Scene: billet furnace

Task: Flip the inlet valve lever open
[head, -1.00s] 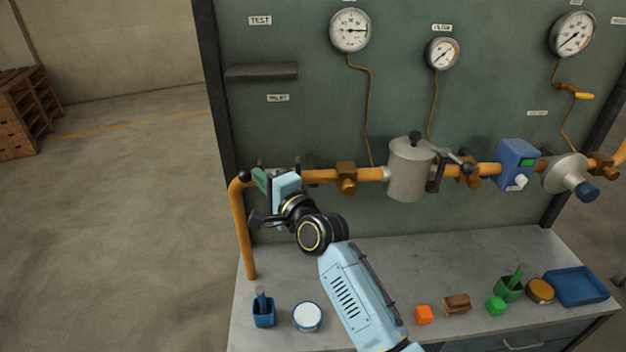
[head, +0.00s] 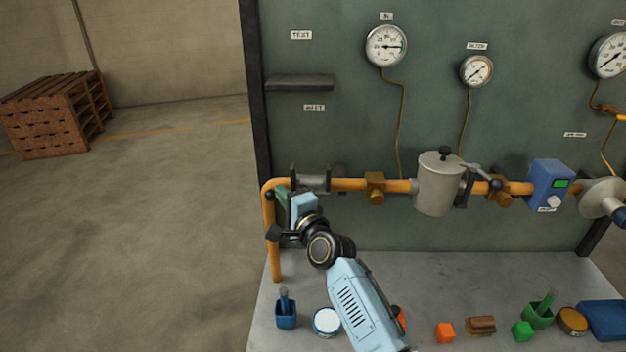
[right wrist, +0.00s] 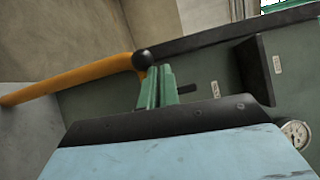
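The inlet valve (head: 313,182) is a grey body between dark flanges on the orange pipe, near its left elbow. My right gripper (head: 283,199) is in front of the pipe, just below and left of the valve. Its green fingers (right wrist: 156,88) lie close together in the right wrist view. A black ball knob (right wrist: 142,60), apparently the lever's end, shows right by the fingertips, and a short dark rod (right wrist: 187,89) sticks out on their other side. Whether the fingers grip the lever is hidden. My left gripper is out of view.
A grey filter housing (head: 437,188) with its own ball-ended lever and a blue box (head: 549,184) sit further right on the pipe. Below, the bench (head: 410,278) holds a blue cup (head: 286,312), a white-topped tin (head: 327,321) and small blocks. A dark shelf (head: 299,82) juts out above.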

